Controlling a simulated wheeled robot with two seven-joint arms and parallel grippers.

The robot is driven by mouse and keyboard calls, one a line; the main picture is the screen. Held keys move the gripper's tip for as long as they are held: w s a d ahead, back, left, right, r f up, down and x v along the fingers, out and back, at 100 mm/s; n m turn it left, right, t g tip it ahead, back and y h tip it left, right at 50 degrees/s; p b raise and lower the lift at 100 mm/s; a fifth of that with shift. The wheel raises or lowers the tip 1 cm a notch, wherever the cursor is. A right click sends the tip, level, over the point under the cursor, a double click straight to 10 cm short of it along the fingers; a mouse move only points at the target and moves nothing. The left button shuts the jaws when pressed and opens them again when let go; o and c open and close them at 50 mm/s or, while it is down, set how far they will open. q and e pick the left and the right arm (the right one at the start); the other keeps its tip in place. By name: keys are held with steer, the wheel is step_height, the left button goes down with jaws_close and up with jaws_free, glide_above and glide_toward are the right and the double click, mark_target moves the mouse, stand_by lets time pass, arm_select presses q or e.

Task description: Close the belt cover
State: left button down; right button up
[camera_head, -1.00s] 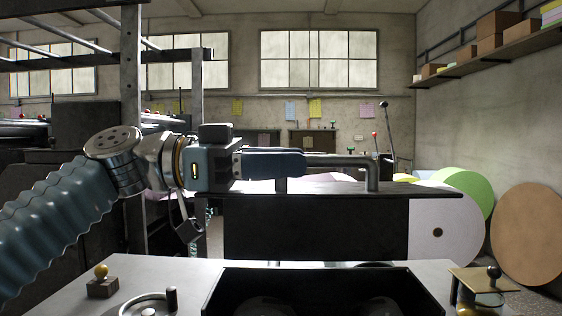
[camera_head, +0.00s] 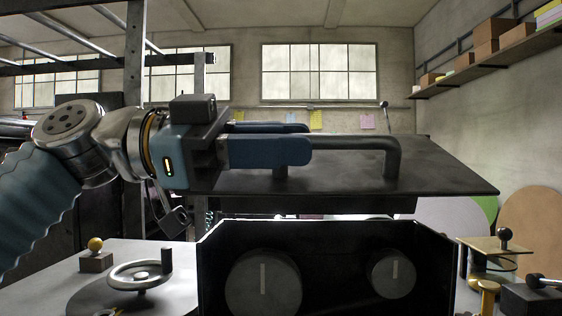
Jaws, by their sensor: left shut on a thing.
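The belt cover (camera_head: 440,170) is a dark flat panel with a bent bar handle (camera_head: 355,143) on its top. It stands raised above the open dark housing (camera_head: 335,230), and its top face slopes into view. Two grey round pulleys, a larger one (camera_head: 263,283) at left and a smaller one (camera_head: 393,274) at right, show inside the housing. My left gripper (camera_head: 300,146) comes in from the left, its blue fingers shut on the handle. The fingers hide the handle's left part. My right gripper is not in view.
A handwheel (camera_head: 141,276) and a yellow-topped knob (camera_head: 95,244) stand on the pale bench top left of the housing. A brass plate with a black knob (camera_head: 504,236) is at right. Large coloured rolls (camera_head: 531,225) stand against the right wall.

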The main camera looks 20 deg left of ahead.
mark_target(278, 190)
arm_select(q)
steer(key=shift+s+d+f+m+b, duration=0.1)
steer(key=shift+s+f+m+b, duration=0.2)
steer(key=shift+f+b, duration=0.25)
steer(key=shift+s+d+f+m+b, duration=0.1)
steer(key=shift+s+f+m+b, duration=0.15)
steer(key=shift+f+b, duration=0.25)
steer(key=shift+s+f+m+b, duration=0.2)
steer(key=shift+f+m+b, duration=0.15)
steer(key=shift+f+b, duration=0.15)
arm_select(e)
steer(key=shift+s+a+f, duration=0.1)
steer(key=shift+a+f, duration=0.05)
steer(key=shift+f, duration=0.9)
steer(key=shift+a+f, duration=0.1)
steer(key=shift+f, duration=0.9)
arm_select(q)
steer(key=c, duration=1.1)
jaws_free()
steer(key=p+v, duration=0.2)
steer(key=v, duration=1.2)
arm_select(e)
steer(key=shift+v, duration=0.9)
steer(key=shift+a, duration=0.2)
